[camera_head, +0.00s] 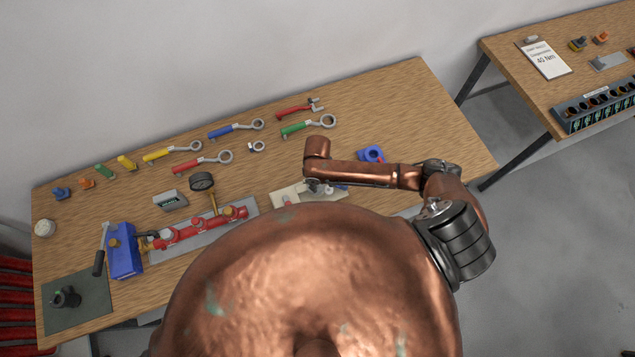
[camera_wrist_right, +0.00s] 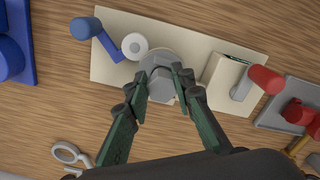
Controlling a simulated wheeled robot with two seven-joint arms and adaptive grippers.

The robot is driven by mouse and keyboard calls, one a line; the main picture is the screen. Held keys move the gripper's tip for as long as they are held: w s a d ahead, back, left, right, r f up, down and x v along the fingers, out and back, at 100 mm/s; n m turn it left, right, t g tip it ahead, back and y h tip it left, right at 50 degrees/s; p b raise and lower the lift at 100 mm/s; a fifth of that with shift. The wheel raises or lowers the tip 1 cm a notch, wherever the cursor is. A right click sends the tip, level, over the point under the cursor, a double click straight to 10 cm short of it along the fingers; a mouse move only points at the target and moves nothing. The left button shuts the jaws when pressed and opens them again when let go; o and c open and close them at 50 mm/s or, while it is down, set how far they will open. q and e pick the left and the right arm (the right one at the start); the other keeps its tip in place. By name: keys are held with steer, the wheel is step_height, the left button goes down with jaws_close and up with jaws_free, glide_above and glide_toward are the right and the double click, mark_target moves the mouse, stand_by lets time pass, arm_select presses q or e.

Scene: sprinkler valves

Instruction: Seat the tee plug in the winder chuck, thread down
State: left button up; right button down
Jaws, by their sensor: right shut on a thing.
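The right gripper (camera_wrist_right: 162,78) is shut on a grey faceted plug (camera_wrist_right: 160,90), seen from above in the right wrist view. A round grey disc-like part, apparently the winder chuck (camera_wrist_right: 182,65), lies directly under and around the plug. I cannot tell whether the plug rests in it or hovers above, and its thread is hidden. The winder's cream board (camera_wrist_right: 220,40) carries a white roll (camera_wrist_right: 134,45), a blue-handled part (camera_wrist_right: 108,42) and a box with a red knob (camera_wrist_right: 266,78). In the head view, my body and arm partly cover the board (camera_head: 283,192). The left gripper is not in view.
A red pipe manifold (camera_head: 190,232) with a gauge (camera_head: 201,181) stands left of the board, beside a blue block (camera_head: 124,252). A dark fitting (camera_head: 66,297) is on a green mat (camera_head: 90,312). Several wrenches lie behind. A blue part (camera_head: 371,154) sits behind my right forearm.

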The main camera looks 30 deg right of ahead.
steer(key=shift+f, duration=0.25)
steer(key=shift+r, duration=0.1)
steer(key=shift+r, duration=0.25)
steer(key=shift+f, duration=0.35)
stand_by(1.3)
stand_by(1.1)
steer(key=c, duration=1.6)
jaws_free()
step_height(320, 180, up, 12)
steer(key=shift+s+d+f, duration=0.1)
